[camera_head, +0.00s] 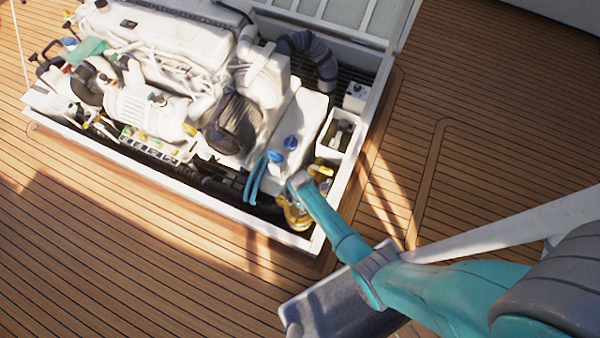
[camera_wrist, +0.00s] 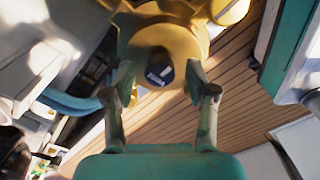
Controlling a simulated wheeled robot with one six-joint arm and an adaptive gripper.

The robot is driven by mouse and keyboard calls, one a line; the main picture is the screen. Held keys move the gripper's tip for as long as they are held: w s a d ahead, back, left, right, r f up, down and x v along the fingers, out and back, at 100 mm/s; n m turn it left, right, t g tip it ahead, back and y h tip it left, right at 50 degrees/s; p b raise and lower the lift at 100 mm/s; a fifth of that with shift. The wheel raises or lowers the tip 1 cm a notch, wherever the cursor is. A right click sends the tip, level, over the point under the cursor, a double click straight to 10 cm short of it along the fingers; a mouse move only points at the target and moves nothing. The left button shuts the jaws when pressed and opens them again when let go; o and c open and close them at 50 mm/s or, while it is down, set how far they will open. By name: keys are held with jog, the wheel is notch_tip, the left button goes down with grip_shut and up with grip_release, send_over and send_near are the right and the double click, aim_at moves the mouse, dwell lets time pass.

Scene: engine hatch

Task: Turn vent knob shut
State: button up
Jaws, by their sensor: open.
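In the wrist view a dark round knob (camera_wrist: 158,69) with a white mark sits at the middle of a yellow, brass-like body (camera_wrist: 190,45). It looks like the vent knob, though no label is readable. My gripper (camera_wrist: 160,84) is open, with one finger on each side of the knob and gaps visible between. I cannot tell how deep the fingertips reach. In the head view the yellow body (camera_head: 295,213) stands in the near right corner of the engine hatch, and my arm hides part of it. The knob itself cannot be made out there.
The white hatch frame (camera_head: 318,240) runs close beside the yellow body. Blue hoses (camera_head: 254,180) lie to its left. Two blue caps (camera_head: 290,143) sit on a white tank (camera_head: 305,118). A white bin (camera_head: 335,133) stands behind. Wooden deck outside the hatch is clear.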

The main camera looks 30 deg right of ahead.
grip_shut()
jog(key=shift+m, duration=0.4)
jog(key=m, duration=0.3)
jog(key=shift+m, duration=0.4)
jog(key=m, duration=1.3)
jog(key=shift+m, duration=0.3)
